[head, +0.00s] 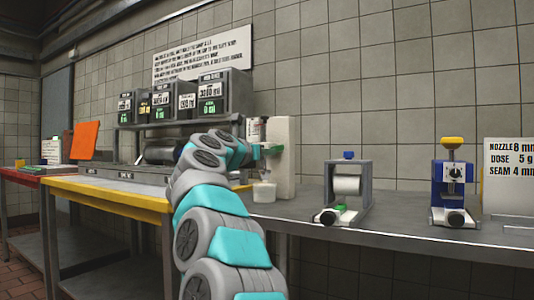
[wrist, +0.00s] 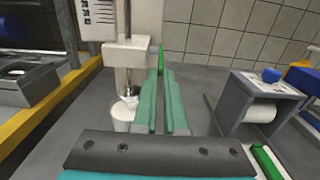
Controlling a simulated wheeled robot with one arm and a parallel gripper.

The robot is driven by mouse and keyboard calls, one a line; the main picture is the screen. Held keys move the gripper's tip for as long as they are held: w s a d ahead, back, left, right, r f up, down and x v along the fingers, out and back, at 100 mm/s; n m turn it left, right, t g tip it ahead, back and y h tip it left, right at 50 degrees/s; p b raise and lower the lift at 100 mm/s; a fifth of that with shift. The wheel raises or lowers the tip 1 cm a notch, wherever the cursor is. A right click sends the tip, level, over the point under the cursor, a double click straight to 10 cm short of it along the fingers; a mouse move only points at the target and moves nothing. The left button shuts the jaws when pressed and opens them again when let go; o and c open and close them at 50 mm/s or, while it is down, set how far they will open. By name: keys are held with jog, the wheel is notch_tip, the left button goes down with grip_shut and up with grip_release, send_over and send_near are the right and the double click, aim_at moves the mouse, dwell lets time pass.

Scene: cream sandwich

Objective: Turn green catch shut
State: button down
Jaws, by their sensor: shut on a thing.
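The green catch (wrist: 161,54) shows as a thin bright green upright strip at my fingertips, beside the pale dispenser (wrist: 140,65). My gripper (wrist: 161,75) has its two green fingers close together on the catch, which hides most of it. In the head view my gripper (head: 268,149) reaches the front of the dispenser (head: 284,150), and the catch cannot be told apart from the fingers there. A white cup (head: 264,192) stands below the dispenser's nozzle; it also shows left of my fingers in the wrist view (wrist: 122,119).
Right of the dispenser, a grey roller stand (head: 347,187) with a green piece at its base stands on the grey counter (head: 400,237). A blue device (head: 453,185) stands further right. A yellow-edged table (head: 110,195) lies to the left. The counter between dispenser and roller stand is clear.

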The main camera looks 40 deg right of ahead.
jog(key=r+y+p, duration=0.1)
jog(key=p, duration=0.4)
jog(key=shift+r+g, duration=0.1)
jog(key=shift+g, duration=0.2)
jog(key=c, duration=1)
grip_release()
jog(key=shift+a, duration=0.1)
jog(key=b+v, duration=0.1)
jog(key=v, duration=0.6)
jog(key=shift+s+a+r, duration=0.1)
jog(key=shift+s+a, duration=0.1)
jog(key=shift+a, duration=0.05)
